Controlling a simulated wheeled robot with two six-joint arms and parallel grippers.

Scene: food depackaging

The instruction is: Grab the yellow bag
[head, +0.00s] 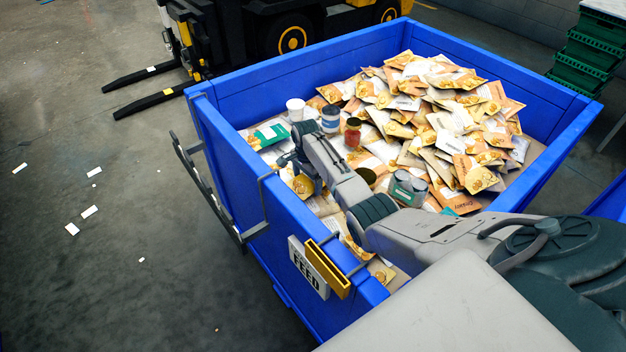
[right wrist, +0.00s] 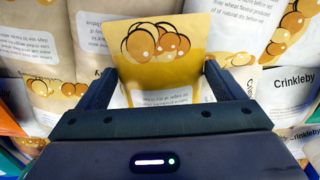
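The yellow bag (right wrist: 160,50) has brown-ringed round pictures and a white label. In the right wrist view it lies between the two dark fingers of my right gripper (right wrist: 161,75), its side edges close to the fingertips. Whether the fingers press on it does not show. In the head view my right arm reaches over the near wall of a blue bin, and the right gripper (head: 299,165) points down at the bags near the left side. A yellow bag (head: 303,187) shows just below it. My left gripper is not in view.
The blue bin (head: 237,182) holds a heap of beige and orange bags (head: 430,120). A white cup (head: 295,110), a blue-and-white jar (head: 330,119) and a red jar (head: 352,133) stand close beyond the gripper. A FEED sign (head: 308,267) hangs outside.

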